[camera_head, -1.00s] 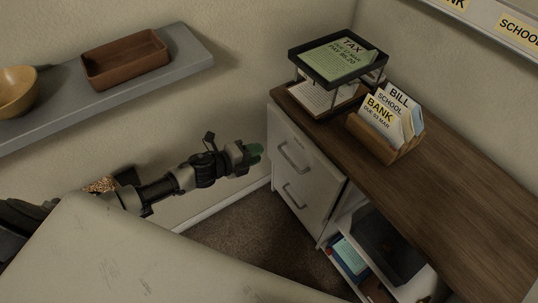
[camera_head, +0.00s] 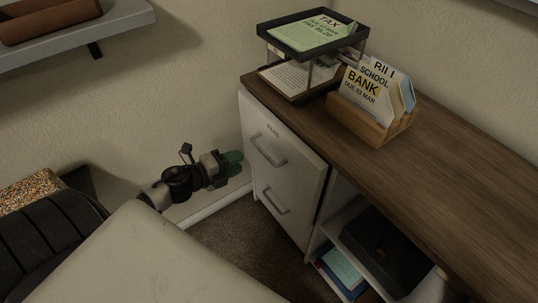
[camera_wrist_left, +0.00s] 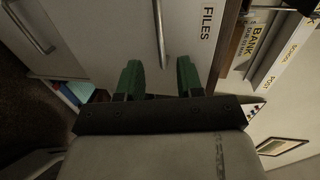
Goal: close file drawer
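The white file drawer (camera_head: 290,148) has a bar handle (camera_head: 268,150) and a small label on its front, under the left end of the desk. In the left wrist view, the label (camera_wrist_left: 208,22) reads FILES and the handle (camera_wrist_left: 160,35) stands upright in the picture. I cannot tell how far the drawer stands out. My left gripper (camera_head: 235,162) is left of the drawer front. In the wrist view its two green fingers (camera_wrist_left: 159,78) are apart, with nothing held between them, and point toward the drawer front around the handle's line. My right gripper is not in view.
A second drawer with a handle (camera_head: 276,203) sits below. The wooden desktop (camera_head: 450,150) carries a paper tray (camera_head: 291,44) and a letter holder (camera_head: 372,124). An open shelf with a dark case (camera_head: 385,245) is to the right. A wall shelf (camera_head: 120,25) is at upper left.

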